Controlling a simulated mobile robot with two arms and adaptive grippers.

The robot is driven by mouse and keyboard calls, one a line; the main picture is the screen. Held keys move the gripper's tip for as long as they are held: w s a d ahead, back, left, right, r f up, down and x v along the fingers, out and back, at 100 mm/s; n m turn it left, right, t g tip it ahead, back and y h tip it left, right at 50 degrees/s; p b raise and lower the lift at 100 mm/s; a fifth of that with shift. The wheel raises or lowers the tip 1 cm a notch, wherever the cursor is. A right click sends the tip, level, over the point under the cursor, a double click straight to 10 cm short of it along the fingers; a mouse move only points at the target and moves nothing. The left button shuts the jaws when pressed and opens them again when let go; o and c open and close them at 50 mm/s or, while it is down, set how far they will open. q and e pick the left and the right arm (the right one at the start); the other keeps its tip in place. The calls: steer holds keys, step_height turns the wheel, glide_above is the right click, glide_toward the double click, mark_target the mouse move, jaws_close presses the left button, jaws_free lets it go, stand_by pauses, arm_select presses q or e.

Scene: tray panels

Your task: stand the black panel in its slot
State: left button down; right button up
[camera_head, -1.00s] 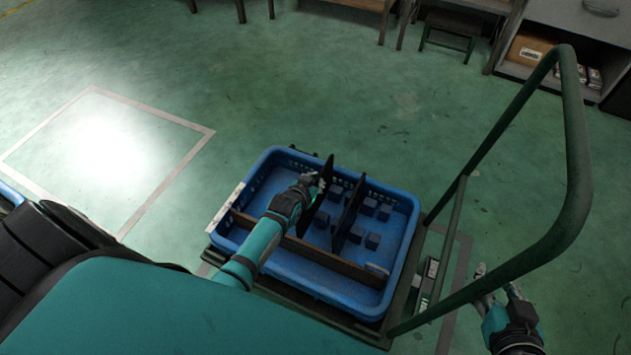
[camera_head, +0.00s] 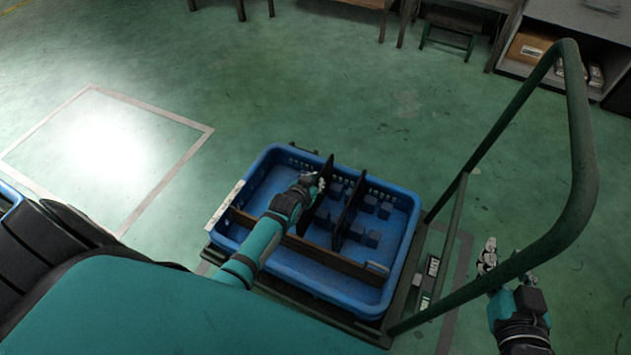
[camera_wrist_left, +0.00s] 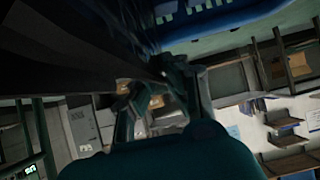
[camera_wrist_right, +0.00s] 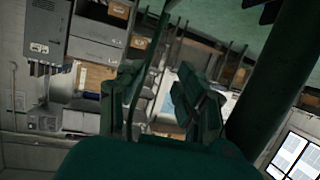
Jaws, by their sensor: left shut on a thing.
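The black panel (camera_head: 325,174) is in the blue tray (camera_head: 410,235), left of a second dark panel (camera_head: 350,204). My left gripper (camera_head: 314,184) is shut on the black panel near its upper edge. The panel stands roughly upright; its lower edge is partly hidden, so I cannot tell whether it sits in a slot. In the left wrist view a dark panel surface (camera_wrist_left: 60,60) fills the upper left, near the left gripper (camera_wrist_left: 158,88). My right gripper (camera_head: 488,256) is open and empty, outside the tray beyond the green rail; its spread fingers show in the right wrist view (camera_wrist_right: 165,100).
A long brown divider (camera_head: 330,262) crosses the tray's near part. Several small dark blocks (camera_head: 373,239) lie around the second panel. A green cart handle (camera_head: 575,150) rises right of the tray. The floor (camera_head: 230,90) behind is clear.

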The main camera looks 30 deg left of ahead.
arm_select(q)
steer(key=shift+f, duration=0.15)
arm_select(e)
steer(key=shift+w+r, duration=0.1)
steer(key=shift+r, duration=0.05)
arm_select(q)
steer(key=shift+f, duration=0.2)
steer(key=shift+f+b, duration=0.3)
steer(key=shift+b, duration=0.1)
arm_select(e)
steer(key=shift+w+a+r+t+y, duration=0.15)
steer(key=shift+w+r+t+y, duration=0.1)
steer(key=shift+r+t, duration=0.4)
steer(key=shift+w+a+r+t+y, duration=0.1)
steer(key=shift+w+r+t+y, duration=0.1)
steer(key=shift+r+t, duration=0.4)
steer(key=shift+r, duration=0.15)
arm_select(q)
steer(key=c, duration=1.4)
jaws_free()
steer(key=shift+o, duration=0.2)
steer(key=shift+v, duration=4)
arm_select(e)
steer(key=shift+a+r, duration=0.3)
steer(key=shift+r, duration=0.05)
arm_select(q)
steer(key=shift+s, duration=0.1)
arm_select(e)
steer(key=shift+d, duration=0.1)
